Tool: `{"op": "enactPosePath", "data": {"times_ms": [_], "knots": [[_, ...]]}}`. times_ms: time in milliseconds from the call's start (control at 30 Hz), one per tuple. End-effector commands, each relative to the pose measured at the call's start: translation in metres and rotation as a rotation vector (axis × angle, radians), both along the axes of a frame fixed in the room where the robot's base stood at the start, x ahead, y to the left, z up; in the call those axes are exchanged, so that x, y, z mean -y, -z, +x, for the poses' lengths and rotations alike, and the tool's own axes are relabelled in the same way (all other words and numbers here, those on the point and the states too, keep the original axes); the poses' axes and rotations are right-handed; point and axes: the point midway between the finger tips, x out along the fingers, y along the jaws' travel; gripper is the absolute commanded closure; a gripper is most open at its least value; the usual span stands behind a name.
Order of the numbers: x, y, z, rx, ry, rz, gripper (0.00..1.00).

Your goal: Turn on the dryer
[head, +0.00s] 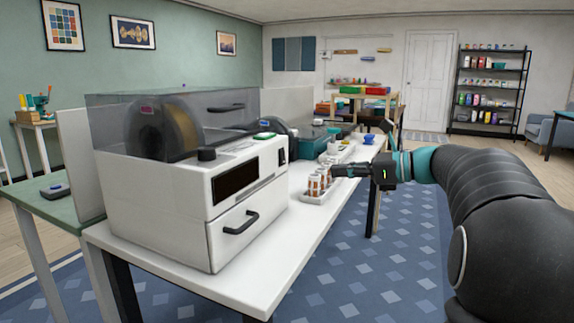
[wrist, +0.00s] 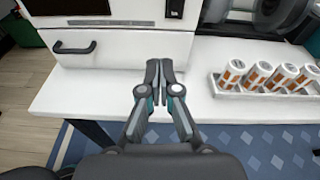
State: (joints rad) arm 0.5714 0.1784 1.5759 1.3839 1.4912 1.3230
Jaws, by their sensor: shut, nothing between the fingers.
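The dryer (head: 165,200) is a white box with a clear lid on the left of the white table in the head view. A filament spool shows under the lid. Its front has a dark display (head: 236,180), a drawer with a black handle (head: 241,223) and a black switch (head: 281,156) near the right edge. The wrist view shows the drawer handle (wrist: 75,48) at left and the switch (wrist: 174,8) at the top middle. My gripper (wrist: 159,64) is shut and empty, below the switch in the wrist view and apart from it. In the head view my gripper (head: 338,170) is right of the dryer.
A white tray (head: 318,197) of several orange-and-white bottles stands right of the dryer. It also shows in the wrist view (wrist: 262,95). More equipment, including a teal machine (head: 312,143), stands farther back on the table. The floor in front of the table is clear.

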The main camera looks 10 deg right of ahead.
Motion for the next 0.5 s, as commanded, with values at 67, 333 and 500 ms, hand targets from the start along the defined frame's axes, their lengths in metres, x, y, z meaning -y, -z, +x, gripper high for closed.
{"op": "enactPosePath", "data": {"times_ms": [67, 333, 500], "knots": [[0.014, -0.006, 0.007, -0.010, 0.017, 0.061, 1.00], [0.022, -0.011, 0.011, -0.018, 0.025, 0.109, 1.00], [0.022, -0.011, 0.011, -0.018, 0.024, 0.108, 1.00]]}}
